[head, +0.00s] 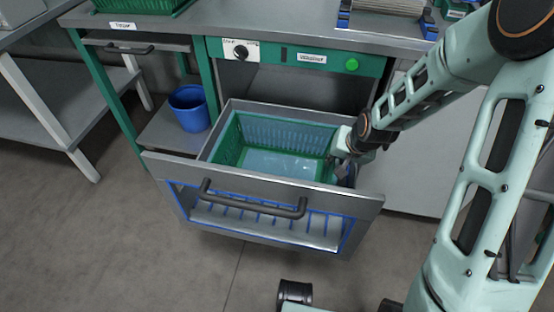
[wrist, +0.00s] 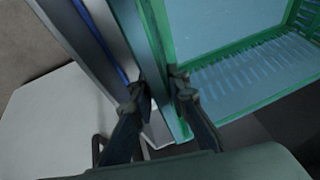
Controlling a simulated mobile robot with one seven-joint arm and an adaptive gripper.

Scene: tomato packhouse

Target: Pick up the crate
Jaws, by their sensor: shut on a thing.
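The green crate (head: 285,133) sits inside the open drawer (head: 345,203), its ribbed walls and bluish floor showing and looking empty. My gripper (head: 342,160) is at the crate's right end, reaching down into the drawer. In the wrist view the fingers (wrist: 159,88) stand on either side of the crate's green rim, and the crate's ribbed wall (wrist: 260,82) shows to the right. The gripper is shut on this rim. In the head view my wrist and the drawer's side hide much of the contact. The crate appears level in the drawer.
The drawer front has a dark handle (head: 252,204) and a blue-framed window. A blue bucket (head: 189,108) stands on the low shelf to the left. The workbench (head: 250,32) with its green control panel (head: 275,55) is behind. Floor to the left is clear.

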